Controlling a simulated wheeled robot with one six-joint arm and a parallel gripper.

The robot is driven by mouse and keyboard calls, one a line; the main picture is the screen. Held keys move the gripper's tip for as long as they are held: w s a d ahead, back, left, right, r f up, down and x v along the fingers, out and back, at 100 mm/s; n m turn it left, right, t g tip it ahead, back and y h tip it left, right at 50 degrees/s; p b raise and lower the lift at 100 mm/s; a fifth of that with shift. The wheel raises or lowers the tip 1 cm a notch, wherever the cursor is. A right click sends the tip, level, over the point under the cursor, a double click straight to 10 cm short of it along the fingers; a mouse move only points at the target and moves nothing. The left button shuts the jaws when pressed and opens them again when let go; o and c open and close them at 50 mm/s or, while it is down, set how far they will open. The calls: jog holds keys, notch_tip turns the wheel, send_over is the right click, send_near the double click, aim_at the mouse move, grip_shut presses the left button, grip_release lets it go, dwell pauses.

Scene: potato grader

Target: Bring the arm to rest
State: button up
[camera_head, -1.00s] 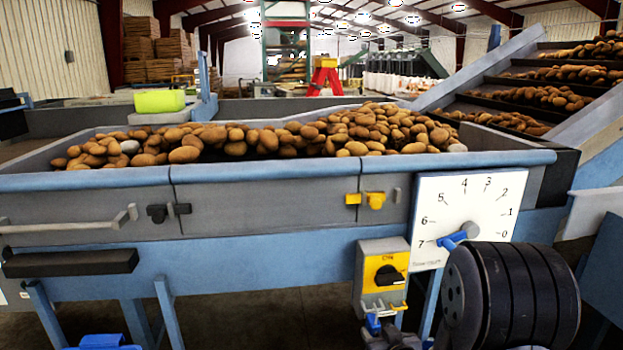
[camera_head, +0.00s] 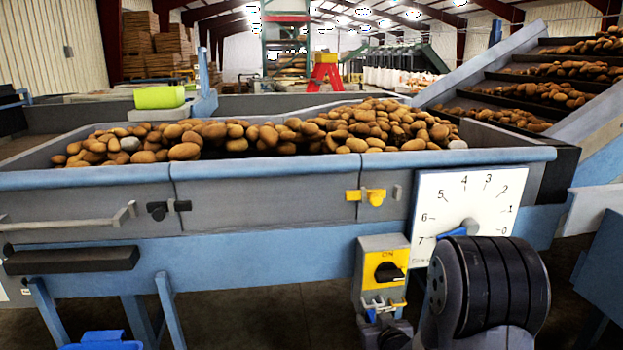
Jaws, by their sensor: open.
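A black, ribbed, rounded link of my arm (camera_head: 503,285) fills the lower right. It stands in front of the grader's blue frame and covers the lower edge of the white dial plate (camera_head: 470,198). My gripper is not in view, so what its jaws are near cannot be seen. The dial is numbered 0 to 7, and its blue pointer (camera_head: 452,233) is at the lower left near 7, partly hidden by my arm.
A grey and yellow switch box (camera_head: 383,270) with a black knob stands just left of my arm. Potatoes (camera_head: 330,135) fill the grey trough behind its blue rail (camera_head: 270,165). A lime-green block (camera_head: 160,97) sits at the back left. A sloped conveyor (camera_head: 500,65) rises at right.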

jog(key=s+d+b, duration=0.1)
jog(key=s+b, duration=0.2)
jog(key=s, duration=0.4)
jog(key=s+a+r+m+h+p, duration=0.1)
jog(key=s+r+p, duration=0.3)
jog(key=p, duration=2)
notch_tip(320, 180, up, 4)
jog(key=shift+f+m+h, duration=0.1)
jog(key=shift+m+h, duration=0.2)
jog(key=shift+h, duration=0.1)
jog(key=shift+s+a, duration=0.1)
jog(key=shift+s, duration=0.05)
